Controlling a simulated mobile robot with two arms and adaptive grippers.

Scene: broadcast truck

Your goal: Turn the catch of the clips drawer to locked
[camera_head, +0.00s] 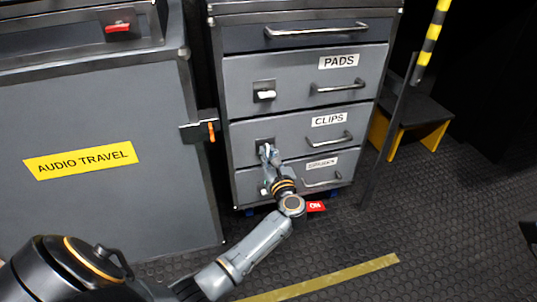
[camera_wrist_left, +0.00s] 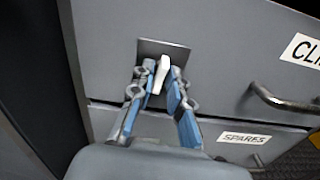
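The clips drawer (camera_head: 290,131) is the grey drawer labelled CLIPS, and it looks closed. Its catch is a small white lever on a dark square plate (camera_wrist_left: 150,46) at the drawer's left side. In the left wrist view the white catch (camera_wrist_left: 160,73) stands nearly upright, leaning a little right at its top. My left gripper (camera_head: 267,150) is at this catch, with its blue-padded fingers (camera_wrist_left: 161,82) on both sides of it and closed in on it. In the head view the gripper mostly hides the catch. My right gripper is not in view.
The pads drawer (camera_head: 290,79) above has a white catch (camera_head: 266,94) lying sideways. The spares drawer (camera_wrist_left: 225,140) is below. A grey case labelled AUDIO TRAVEL (camera_head: 110,190) stands to the left. A striped post (camera_head: 431,42) and a dark step (camera_head: 412,110) are on the right.

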